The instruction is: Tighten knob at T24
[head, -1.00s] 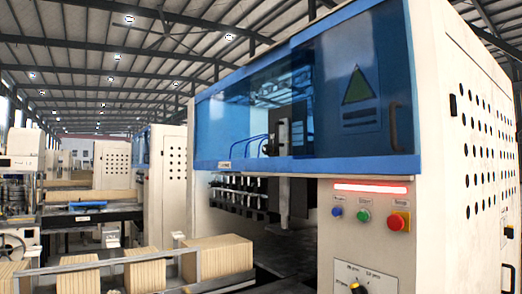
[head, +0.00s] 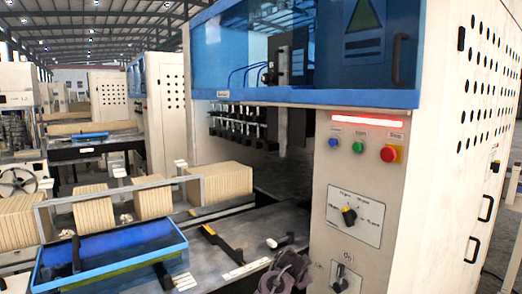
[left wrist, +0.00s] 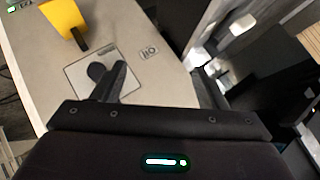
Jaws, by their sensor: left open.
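Whether the finger touches the knob, I cannot tell. A grey-mauve part of my left arm (head: 288,272) shows left of the panel. The label T24 cannot be read. My right gripper is not in view.
Blue, green and red buttons (head: 390,154) sit higher. A blue tray (head: 112,258) and stacked boards (head: 218,184) stand left. The machine's bay is open.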

